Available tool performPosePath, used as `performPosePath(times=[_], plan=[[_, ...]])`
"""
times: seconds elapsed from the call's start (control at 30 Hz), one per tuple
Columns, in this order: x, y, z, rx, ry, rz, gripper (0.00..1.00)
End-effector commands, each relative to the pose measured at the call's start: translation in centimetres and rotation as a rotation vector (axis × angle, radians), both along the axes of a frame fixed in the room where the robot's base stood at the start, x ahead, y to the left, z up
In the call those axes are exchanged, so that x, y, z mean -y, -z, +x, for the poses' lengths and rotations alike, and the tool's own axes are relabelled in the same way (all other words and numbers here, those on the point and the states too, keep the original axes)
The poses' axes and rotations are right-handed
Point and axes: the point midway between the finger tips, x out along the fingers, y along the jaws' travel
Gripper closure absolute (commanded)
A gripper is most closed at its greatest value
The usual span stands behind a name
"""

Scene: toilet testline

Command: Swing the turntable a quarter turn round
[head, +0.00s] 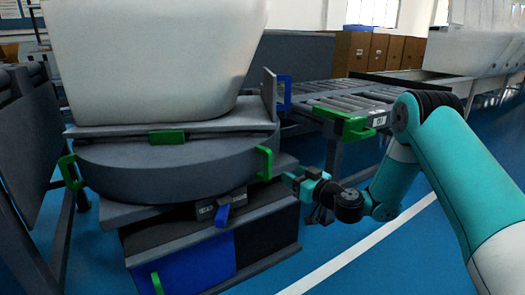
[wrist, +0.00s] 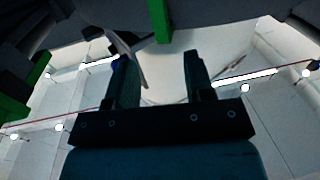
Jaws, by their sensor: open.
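The grey round turntable (head: 165,178) stands at the left in the head view, with a white ceramic toilet body (head: 150,60) on its top plate. Green handles show on its rim: a right one (head: 264,163), a left one (head: 70,172) and a front one (head: 167,137). My gripper (head: 290,178) is just right of and slightly below the right handle, apart from it. In the wrist view my gripper (wrist: 157,62) has its two fingers spread with nothing between the tips. A green bar (wrist: 158,20) shows just beyond the tips, and another green part (wrist: 25,85) lies at the left.
A blue lever (head: 222,214) sticks out below the turntable, above a cabinet with a blue panel (head: 195,270). A roller conveyor (head: 345,98) with a green bracket (head: 342,121) stands behind my arm. Blue floor (head: 400,255) is clear at the front right.

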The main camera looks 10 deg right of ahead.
Motion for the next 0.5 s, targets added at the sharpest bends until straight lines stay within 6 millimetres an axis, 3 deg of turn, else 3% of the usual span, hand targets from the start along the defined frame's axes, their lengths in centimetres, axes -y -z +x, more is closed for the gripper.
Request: performPosePath(times=[0.03, 0.5], plan=[[-0.1, -0.8, 0.2, -0.003, 0.000, 0.001, 0.52], [-0.8, -0.5, 1.4, -0.003, 0.003, -0.001, 0.52]])
